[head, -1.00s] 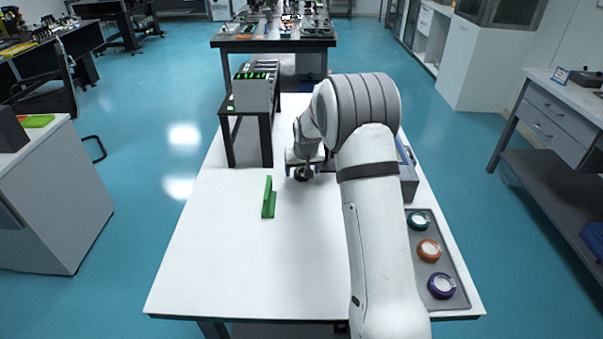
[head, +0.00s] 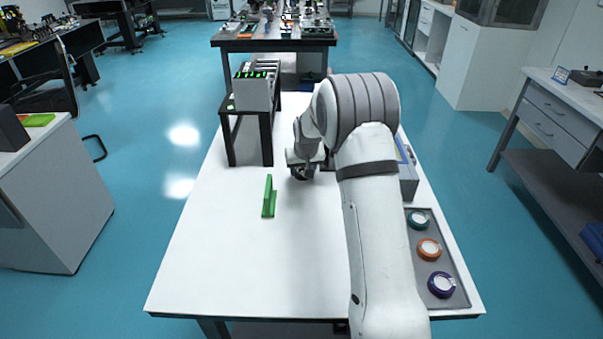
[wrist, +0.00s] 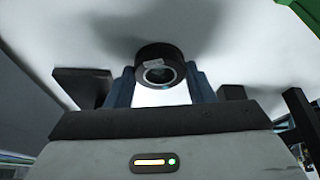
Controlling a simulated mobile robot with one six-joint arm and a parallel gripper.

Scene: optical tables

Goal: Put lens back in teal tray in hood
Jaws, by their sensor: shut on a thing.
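The lens, in a black ring mount with a small white label, shows in the wrist view (wrist: 160,68). My gripper (wrist: 160,78) is shut on it, with a blue finger on each side. In the head view my gripper (head: 303,172) is over the far middle of the white table (head: 250,260), with a dark part, likely the lens mount, at its tip. I cannot tell whether the lens touches the table. I cannot make out a teal tray or the inside of a hood.
A green L-shaped stand (head: 268,199) is on the table left of my gripper. A black rack with a grey device (head: 254,95) stands behind it. A grey tray (head: 411,254) with teal, orange and purple round pieces lies front right. The table's front left is clear.

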